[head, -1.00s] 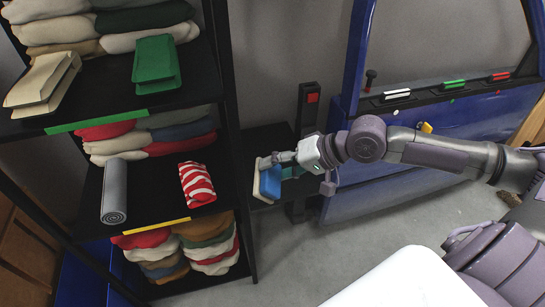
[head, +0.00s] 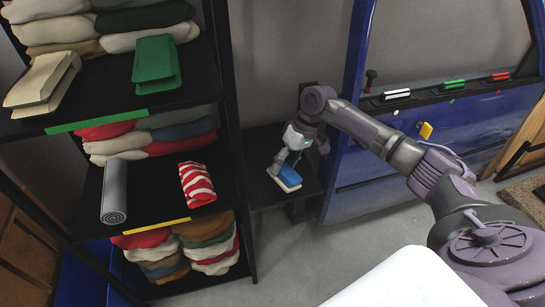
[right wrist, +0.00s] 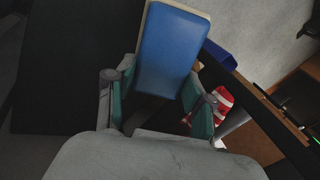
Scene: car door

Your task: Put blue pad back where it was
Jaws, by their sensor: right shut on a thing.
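The blue pad (head: 290,176) has a blue face and a cream-white layer along its edge. It is held tilted over the low black bench, between the shelf and the blue car door; I cannot tell whether it touches the bench. My right gripper (head: 282,160) points down and is shut on the pad. In the right wrist view the blue pad (right wrist: 172,50) sticks out beyond the teal fingers of the right gripper (right wrist: 162,100). My left gripper does not show.
The low black bench (head: 265,138) has bare space around the pad. The blue car door (head: 375,195) stands close on the right.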

